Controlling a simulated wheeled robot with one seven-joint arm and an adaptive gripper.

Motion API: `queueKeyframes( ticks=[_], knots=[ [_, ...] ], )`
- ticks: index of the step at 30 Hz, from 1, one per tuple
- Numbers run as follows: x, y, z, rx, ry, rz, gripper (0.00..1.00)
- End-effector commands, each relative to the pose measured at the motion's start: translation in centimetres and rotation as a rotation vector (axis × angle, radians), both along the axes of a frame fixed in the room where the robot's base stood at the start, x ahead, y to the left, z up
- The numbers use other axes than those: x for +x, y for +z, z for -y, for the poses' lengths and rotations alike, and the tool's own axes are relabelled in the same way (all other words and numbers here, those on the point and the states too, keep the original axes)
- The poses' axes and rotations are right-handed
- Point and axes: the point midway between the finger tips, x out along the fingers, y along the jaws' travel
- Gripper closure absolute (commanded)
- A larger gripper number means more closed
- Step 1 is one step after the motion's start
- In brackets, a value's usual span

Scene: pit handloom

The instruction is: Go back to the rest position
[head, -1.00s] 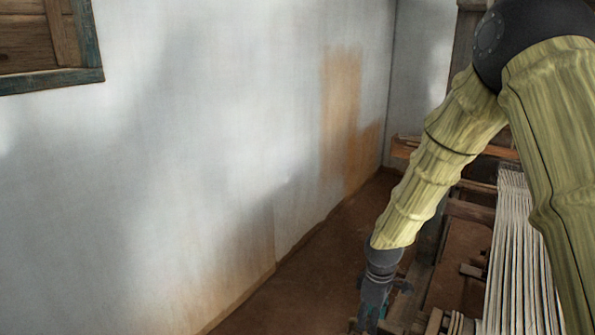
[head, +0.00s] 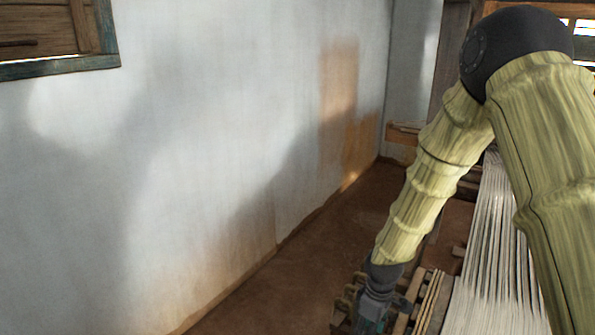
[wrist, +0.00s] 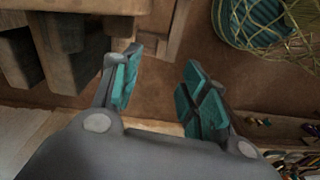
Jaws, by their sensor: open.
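My gripper (wrist: 155,95) is open and empty in the wrist view, with teal pads on both fingers and bare brown floor between and beyond them. In the head view my gripper (head: 370,322) hangs low at the bottom edge, beside the loom's wooden parts, and its fingertips are hard to make out. My arm reaches down to it from the upper right.
White warp threads (head: 495,240) stretch along the loom at the right. A plastered wall (head: 200,150) runs along the left, with earth floor (head: 310,255) between. In the wrist view a netted teal bundle (wrist: 255,22) lies upper right and wooden beams (wrist: 60,40) upper left.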

Motion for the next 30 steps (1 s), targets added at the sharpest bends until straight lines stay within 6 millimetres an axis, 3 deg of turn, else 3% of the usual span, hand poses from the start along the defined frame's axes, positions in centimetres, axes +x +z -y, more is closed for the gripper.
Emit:
queueKeyframes(
  ticks=[7, 11, 15, 21, 27, 30],
  knots=[
    [-3.7, -7.3, 0.0, 0.023, -0.110, -0.014, 0.56],
    [-7.1, -13.0, 0.1, 0.037, -0.208, -0.026, 0.56],
    [-11.9, -19.7, 0.2, 0.047, -0.344, -0.035, 0.56],
    [-19.4, -28.0, 1.0, 0.040, -0.548, -0.043, 0.56],
    [-27.1, -34.2, 2.2, 0.011, -0.741, -0.039, 0.56],
    [-30.1, -36.1, 2.9, -0.006, -0.819, -0.031, 0.56]
  ],
)
